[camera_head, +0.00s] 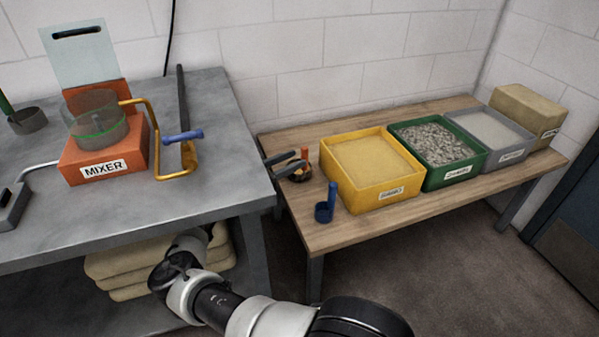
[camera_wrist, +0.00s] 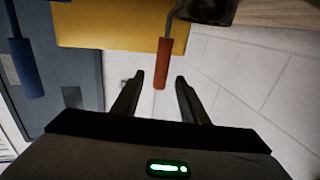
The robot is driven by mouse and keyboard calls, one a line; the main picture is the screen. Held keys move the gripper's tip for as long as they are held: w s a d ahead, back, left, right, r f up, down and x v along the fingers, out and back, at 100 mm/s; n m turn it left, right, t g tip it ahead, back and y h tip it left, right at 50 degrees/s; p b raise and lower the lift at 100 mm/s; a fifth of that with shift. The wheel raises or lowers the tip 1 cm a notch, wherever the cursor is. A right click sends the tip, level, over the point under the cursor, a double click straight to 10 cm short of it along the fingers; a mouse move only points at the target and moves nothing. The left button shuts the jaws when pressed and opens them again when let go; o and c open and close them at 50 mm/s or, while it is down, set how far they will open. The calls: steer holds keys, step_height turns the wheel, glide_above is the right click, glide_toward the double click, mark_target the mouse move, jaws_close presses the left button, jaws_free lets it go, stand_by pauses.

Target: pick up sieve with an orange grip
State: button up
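The sieve with an orange grip stands at the left edge of the wooden table, its upright orange grip (camera_head: 304,155) above a dark round bowl (camera_head: 300,175). In the wrist view the orange grip (camera_wrist: 162,64) hangs down in the picture from a thin rod, with part of the dark bowl (camera_wrist: 210,8) at the top edge. My gripper (camera_head: 296,161) is open, coming from the left with its dark fingers close to the grip. In the wrist view the grip's end lies between the fingertips of my gripper (camera_wrist: 160,77); I see a gap on both sides.
A blue-handled scoop (camera_head: 326,207) stands in front of the sieve; its handle (camera_wrist: 27,67) shows at left in the wrist view. A yellow bin (camera_head: 382,194), a green bin (camera_head: 452,176) and a grey bin (camera_head: 508,154) stand to the right. The metal mixer table (camera_head: 215,185) is at left.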

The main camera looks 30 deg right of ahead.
mark_target(305, 155)
steer(key=shift+w+d+f+b, duration=0.15)
steer(key=shift+d+b, duration=0.3)
steer(key=shift+d, duration=2.3)
jaws_close()
